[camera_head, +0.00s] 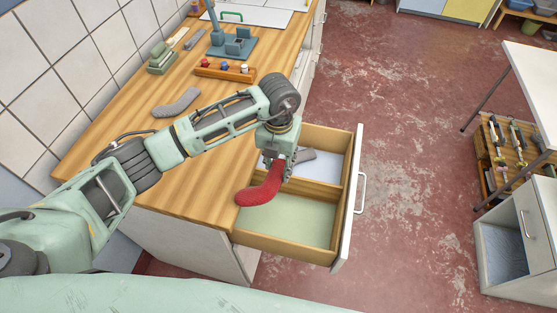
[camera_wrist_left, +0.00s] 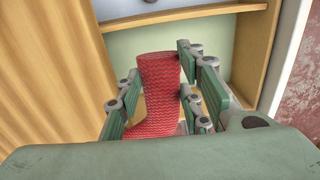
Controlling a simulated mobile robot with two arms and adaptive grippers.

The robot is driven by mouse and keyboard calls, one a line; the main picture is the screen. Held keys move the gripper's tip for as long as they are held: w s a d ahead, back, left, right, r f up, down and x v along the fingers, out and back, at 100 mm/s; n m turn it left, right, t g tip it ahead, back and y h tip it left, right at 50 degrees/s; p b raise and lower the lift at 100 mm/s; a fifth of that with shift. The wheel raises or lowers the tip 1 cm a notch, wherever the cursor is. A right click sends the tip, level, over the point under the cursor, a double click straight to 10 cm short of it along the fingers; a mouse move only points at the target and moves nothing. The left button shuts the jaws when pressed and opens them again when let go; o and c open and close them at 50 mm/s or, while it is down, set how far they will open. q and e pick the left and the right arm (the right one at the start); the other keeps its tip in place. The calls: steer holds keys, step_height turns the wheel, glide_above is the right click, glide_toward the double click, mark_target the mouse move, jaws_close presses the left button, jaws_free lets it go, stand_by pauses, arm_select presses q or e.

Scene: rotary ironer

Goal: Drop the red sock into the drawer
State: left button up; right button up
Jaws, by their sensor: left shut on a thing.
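The red sock (camera_head: 263,188) hangs from my left gripper (camera_head: 279,160), which is shut on it. The sock also shows between the green fingers in the left wrist view (camera_wrist_left: 157,90). The drawer (camera_head: 285,249) is pulled open from the wooden counter and has two compartments split by a divider. The sock is above the near compartment, whose pale green floor (camera_head: 290,222) shows bare. Its toe points left, close to the counter edge. A grey sock (camera_head: 308,160) lies in the far compartment, partly hidden by my gripper. My right gripper is not in view.
Another grey sock (camera_head: 177,103) lies on the counter (camera_head: 110,150). A small wooden tray (camera_head: 224,73) with coloured pieces, a blue-grey stand (camera_head: 232,45) and green blocks (camera_head: 162,58) are farther back. A white cabinet (camera_head: 518,245) stands at right. The red floor between is clear.

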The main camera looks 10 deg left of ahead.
arm_select(q)
steer(key=o, duration=0.9)
steer(key=shift+c, duration=0.2)
steer(key=shift+r, duration=0.15)
step_height(320, 180, up, 12)
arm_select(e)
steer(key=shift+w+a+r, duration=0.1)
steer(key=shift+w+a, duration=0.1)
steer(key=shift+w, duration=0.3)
arm_select(q)
steer(key=shift+f, duration=0.2)
